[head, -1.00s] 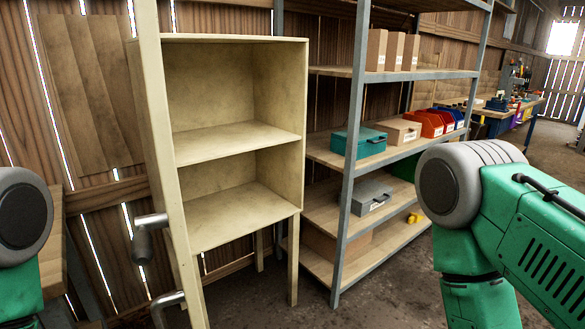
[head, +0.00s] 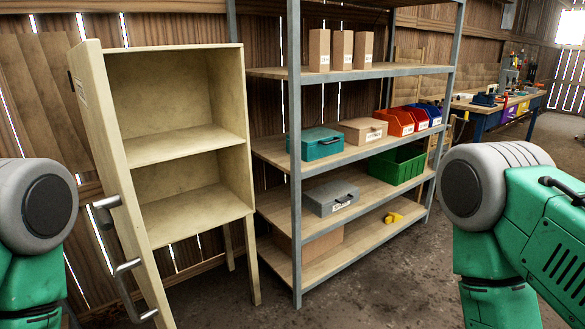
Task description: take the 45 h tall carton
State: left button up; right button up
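Three tall tan cartons (head: 341,50) stand side by side on the upper shelf of the metal rack, each with a small label low on its front. The labels are too small to read, so I cannot tell which one is the 45 h carton. The cartons are upright and apart from my arms. Only green and grey links of my left and right arms show, at the left and right edges of the view. Neither gripper is in the picture.
The grey rack (head: 296,150) also holds a teal case (head: 315,146), a flat carton (head: 362,130), coloured bins, a green crate (head: 397,166) and a grey case (head: 332,198). An empty wooden cabinet (head: 190,143) with an open door stands left. Floor is clear before the rack.

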aim_at(364, 41)
jog(key=i+l, duration=0.25)
jog(key=l, duration=0.2)
jog(key=i+l+z, duration=0.15)
jog(key=l, duration=0.25)
jog(key=i+l, duration=0.4)
jog(key=z, duration=0.05)
